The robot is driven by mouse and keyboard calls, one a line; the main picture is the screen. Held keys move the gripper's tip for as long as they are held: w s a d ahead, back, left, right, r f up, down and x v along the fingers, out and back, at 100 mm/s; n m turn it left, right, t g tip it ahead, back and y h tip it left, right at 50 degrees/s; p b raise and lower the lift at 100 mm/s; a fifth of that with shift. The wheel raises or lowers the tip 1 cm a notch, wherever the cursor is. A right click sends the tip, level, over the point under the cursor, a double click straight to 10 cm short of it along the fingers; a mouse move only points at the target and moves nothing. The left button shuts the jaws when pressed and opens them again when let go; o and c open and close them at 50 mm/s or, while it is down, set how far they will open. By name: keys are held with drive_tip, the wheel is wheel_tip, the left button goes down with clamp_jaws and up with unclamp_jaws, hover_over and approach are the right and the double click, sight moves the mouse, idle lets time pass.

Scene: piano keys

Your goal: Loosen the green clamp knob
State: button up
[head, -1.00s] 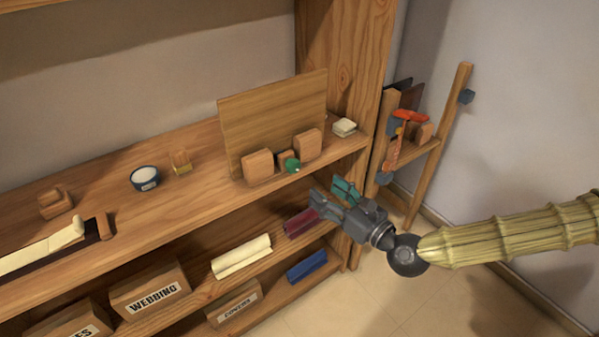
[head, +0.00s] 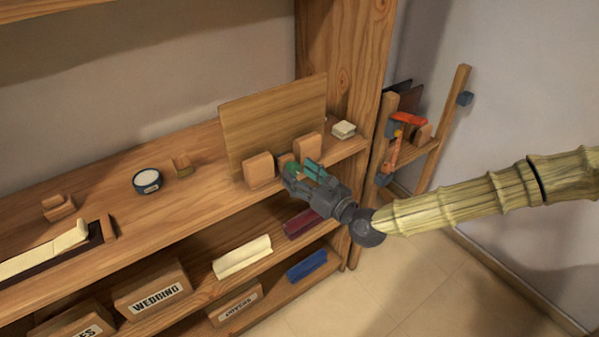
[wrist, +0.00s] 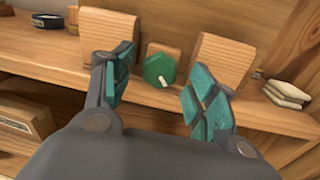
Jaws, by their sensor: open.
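The green clamp knob (wrist: 160,69) shows in the wrist view with a small white mark near its lower edge. It sits at the front of a small wooden block between two larger wooden blocks (wrist: 108,33) (wrist: 221,62). In the head view the knob (head: 292,170) is mostly hidden behind my gripper. My gripper (head: 302,175) is open, its teal-padded fingers (wrist: 157,90) spread to either side of the knob in the wrist view. The knob appears beyond and between the fingertips, with a visible gap on both sides. I cannot tell any contact.
An upright wooden board (head: 270,120) stands behind the blocks on the shelf (head: 200,205). A pale stack (head: 344,130) lies to the right, a round dark tin (head: 147,181) to the left. Labelled boxes (head: 152,292) and rolls fill the lower shelf. A wooden rack (head: 440,135) stands at the right.

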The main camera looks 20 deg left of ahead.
drive_tip(key=shift+w+a, duration=0.15)
drive_tip(key=shift+a, duration=0.1)
drive_tip(key=c, duration=1)
drive_tip(key=shift+c, duration=0.2)
